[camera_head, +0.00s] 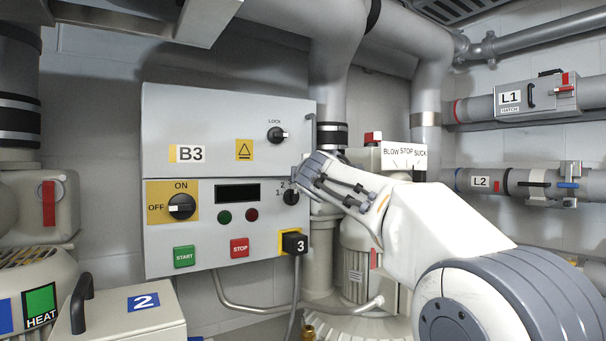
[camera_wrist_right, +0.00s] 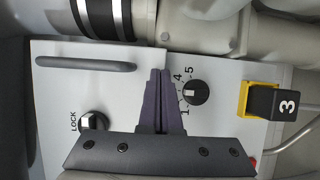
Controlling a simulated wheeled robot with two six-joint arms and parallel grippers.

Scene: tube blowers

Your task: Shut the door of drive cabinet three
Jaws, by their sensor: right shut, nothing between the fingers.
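The drive cabinet B3 (camera_head: 222,219) is a grey box on the wall. Its upper door (camera_head: 210,120) carries the B3 label, a yellow triangle sticker and a LOCK knob (camera_head: 277,134). The door looks about flush with the panel below; I cannot tell whether a small gap is left. A grey bar handle (camera_wrist_right: 85,64) is on the door, and the LOCK knob shows in the right wrist view (camera_wrist_right: 93,120). My right gripper (camera_head: 297,178) is shut and empty, its tips (camera_wrist_right: 160,75) in front of the cabinet's right part, between handle and selector knob (camera_wrist_right: 196,92). Contact is unclear. My left gripper is out of view.
The lower panel has an ON/OFF switch (camera_head: 181,206), START (camera_head: 184,256) and STOP (camera_head: 239,247) buttons. A black plug marked 3 (camera_head: 294,243) sticks out below my gripper. Pipes and a blower (camera_head: 357,265) stand right. A box marked 2 (camera_head: 125,315) is front left.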

